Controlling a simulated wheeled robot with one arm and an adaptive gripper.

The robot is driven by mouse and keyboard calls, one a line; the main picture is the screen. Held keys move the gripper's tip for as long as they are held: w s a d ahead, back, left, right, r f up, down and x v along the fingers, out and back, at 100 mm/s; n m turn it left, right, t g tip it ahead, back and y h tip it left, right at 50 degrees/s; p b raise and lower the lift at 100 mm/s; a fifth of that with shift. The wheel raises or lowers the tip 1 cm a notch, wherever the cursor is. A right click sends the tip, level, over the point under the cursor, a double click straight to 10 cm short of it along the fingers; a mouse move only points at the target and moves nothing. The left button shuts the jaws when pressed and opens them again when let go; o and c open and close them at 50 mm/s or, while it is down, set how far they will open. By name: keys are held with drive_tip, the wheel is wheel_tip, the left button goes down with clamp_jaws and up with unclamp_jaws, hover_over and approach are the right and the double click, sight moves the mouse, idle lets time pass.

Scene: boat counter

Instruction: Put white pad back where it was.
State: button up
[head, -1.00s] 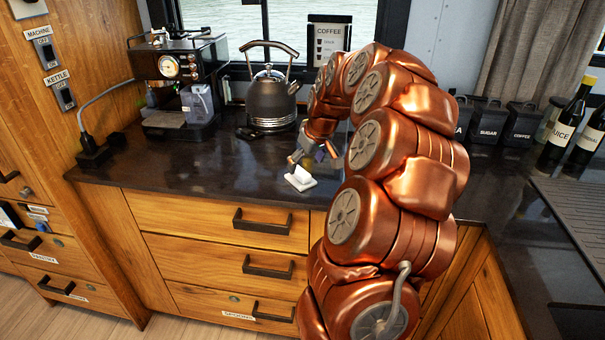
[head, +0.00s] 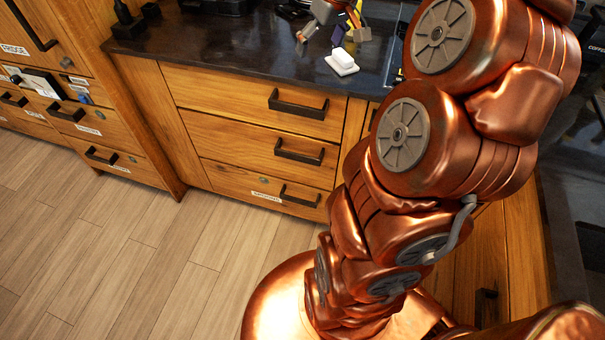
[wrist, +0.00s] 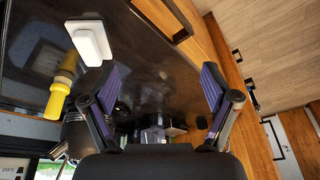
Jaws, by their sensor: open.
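The white pad (head: 340,64) is a small flat white piece with a raised white block on top. It lies on the dark counter (head: 230,40) close to the front edge. In the wrist view the white pad (wrist: 90,42) shows at upper left, outside the space between the fingers. My gripper (head: 333,30) is just behind the pad in the head view, partly cut off by the top edge. In the wrist view my gripper (wrist: 160,82) has its fingers wide apart with nothing between them.
A yellow bottle-like object (wrist: 60,88) is left of my gripper in the wrist view. Wooden drawers (head: 250,100) with dark handles are below the counter edge. The wooden floor (head: 130,240) is clear. My copper arm covers much of the right side.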

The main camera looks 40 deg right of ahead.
drive_tip(key=s+a+f+n+g, duration=0.1)
drive_tip(key=s+a, duration=0.3)
drive_tip(key=a, duration=0.7)
drive_tip(key=s+a+f+g, duration=0.1)
drive_tip(key=s+a+f, duration=0.2)
drive_tip(key=s, duration=0.4)
drive_tip(key=s+a+f+g, duration=0.2)
drive_tip(key=s+a, duration=0.4)
drive_tip(key=s, duration=0.1)
drive_tip(key=s+a+f+g, duration=0.1)
drive_tip(key=s+a+f, duration=0.2)
drive_tip(key=s+a, duration=0.2)
drive_tip(key=s, duration=0.2)
drive_tip(key=shift+s+f, duration=0.3)
drive_tip(key=shift+r, duration=0.1)
wheel_tip(320, 180, up, 3)
drive_tip(key=p, duration=0.3)
drive_tip(key=shift+r, duration=0.15)
